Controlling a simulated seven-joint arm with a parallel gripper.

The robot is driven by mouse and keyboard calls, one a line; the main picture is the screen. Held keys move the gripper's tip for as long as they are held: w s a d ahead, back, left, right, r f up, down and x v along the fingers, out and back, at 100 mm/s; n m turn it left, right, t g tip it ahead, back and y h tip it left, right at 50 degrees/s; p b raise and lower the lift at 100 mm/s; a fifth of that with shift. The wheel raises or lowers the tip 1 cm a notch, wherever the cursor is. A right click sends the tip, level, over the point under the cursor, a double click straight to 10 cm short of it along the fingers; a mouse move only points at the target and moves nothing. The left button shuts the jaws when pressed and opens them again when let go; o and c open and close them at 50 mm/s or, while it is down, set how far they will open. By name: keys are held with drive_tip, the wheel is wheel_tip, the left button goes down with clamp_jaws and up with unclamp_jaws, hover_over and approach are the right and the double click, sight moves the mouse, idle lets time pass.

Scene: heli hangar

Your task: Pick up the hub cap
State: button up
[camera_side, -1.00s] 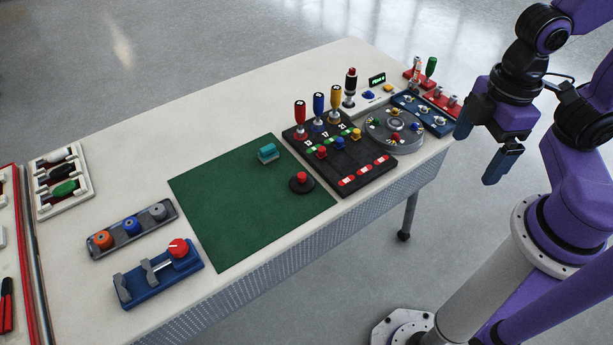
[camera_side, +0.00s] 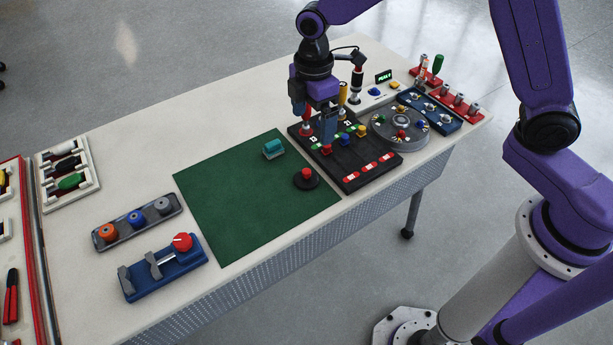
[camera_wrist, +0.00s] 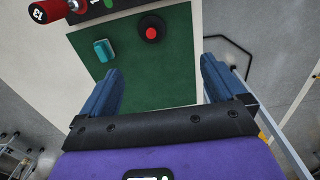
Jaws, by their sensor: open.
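I take the hub cap (camera_side: 306,179) to be the black round disc with a red knob on the green mat (camera_side: 235,205); no label confirms this. It lies flat near the mat's right edge. It also shows at the top of the wrist view (camera_wrist: 151,31), beyond and between the fingertips. My gripper (camera_side: 316,133) is open and empty, above the black lever panel, behind and a little right of the disc in the side view. The wrist view shows the two blue fingers (camera_wrist: 160,75) wide apart. The gripper hides part of the lever handles.
A teal block (camera_side: 274,149) sits on the mat near the disc. The lever panel (camera_side: 353,172) and a grey round plate with coloured knobs (camera_side: 400,142) stand to the right. A knob rail (camera_side: 137,219) and blue fixture (camera_side: 163,270) stand left. The mat's middle is clear.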

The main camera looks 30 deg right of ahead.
drive_tip(key=w+f, duration=0.1)
drive_tip(key=w, duration=0.1)
hover_over(307, 171)
wheel_tip(307, 171, down, 11)
drive_tip(key=shift+s+r, duration=0.1)
drive_tip(key=shift+s, duration=0.05)
drive_tip(key=shift+w+f, duration=0.2)
drive_tip(key=shift+f, duration=3.15)
drive_tip(key=c, duration=1.1)
drive_tip(key=shift+c, duration=0.2)
drive_tip(key=shift+r, duration=0.2)
